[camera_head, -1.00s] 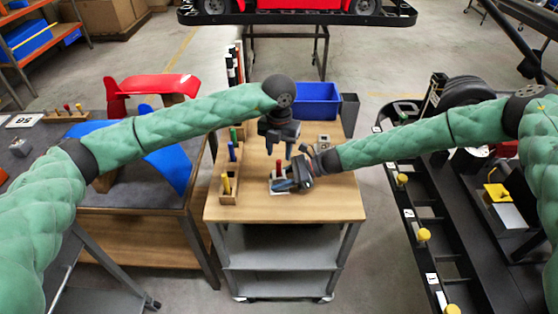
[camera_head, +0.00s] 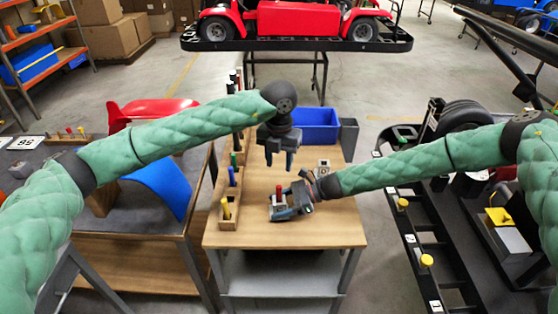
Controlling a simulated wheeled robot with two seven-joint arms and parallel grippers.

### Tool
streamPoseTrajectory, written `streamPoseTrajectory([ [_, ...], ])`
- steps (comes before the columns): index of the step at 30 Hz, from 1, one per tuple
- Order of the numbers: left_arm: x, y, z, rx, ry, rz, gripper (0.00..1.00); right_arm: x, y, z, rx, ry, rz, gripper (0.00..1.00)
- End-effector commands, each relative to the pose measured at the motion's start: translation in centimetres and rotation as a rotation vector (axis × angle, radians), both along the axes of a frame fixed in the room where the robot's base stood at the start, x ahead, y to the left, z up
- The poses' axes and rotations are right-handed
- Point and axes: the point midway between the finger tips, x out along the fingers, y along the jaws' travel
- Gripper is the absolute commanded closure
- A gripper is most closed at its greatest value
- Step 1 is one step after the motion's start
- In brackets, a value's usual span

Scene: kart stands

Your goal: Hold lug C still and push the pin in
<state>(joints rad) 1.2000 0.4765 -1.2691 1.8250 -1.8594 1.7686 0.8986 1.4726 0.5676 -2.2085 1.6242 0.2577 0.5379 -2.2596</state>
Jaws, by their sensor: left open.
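Lug C (camera_head: 276,206) is a small pale block on the wooden top of the cart, with its label too small to read. A red pin (camera_head: 278,191) stands upright in or on it; how deep it sits cannot be told. My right gripper (camera_head: 277,209) reaches in low from the right, with its fingers around the lug, and seems shut on it. The fingers hide much of the lug. My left gripper (camera_head: 279,166) points down, open and empty, above and slightly behind the red pin, apart from it.
A wooden rack (camera_head: 228,206) with yellow, blue and green pins stands along the cart's left edge. A pale block (camera_head: 323,167) lies behind my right gripper. A blue bin (camera_head: 316,125) and a dark grey container (camera_head: 348,138) stand at the back. The front of the wooden top (camera_head: 300,235) is clear.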

Motion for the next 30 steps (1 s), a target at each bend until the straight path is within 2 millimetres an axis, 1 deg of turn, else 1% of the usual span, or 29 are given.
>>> streamPoseTrajectory([
  [8, 0.0, 0.0, 0.0, 0.0, 0.0, 0.0, 0.59, 0.0, 0.0, 0.0, 0.0, 0.0, 0.0, 0.36],
  [13, 0.0, 0.0, 0.0, 0.0, 0.0, 0.0, 0.59, 0.2, -0.9, 0.4, 0.001, 0.0, -0.001, 0.36],
  [17, 0.0, 0.0, 0.0, 0.0, 0.0, 0.0, 0.59, 0.4, -2.6, 1.0, 0.0, -0.002, -0.004, 0.36],
  [24, 0.0, 0.0, 0.0, 0.0, 0.0, 0.0, 0.59, 0.7, -6.5, 2.6, 0.0, -0.001, -0.003, 0.36],
  [30, 0.0, 0.0, 0.0, 0.0, 0.0, 0.0, 0.59, 1.0, -9.3, 3.8, 0.001, -0.001, -0.002, 0.36],
])
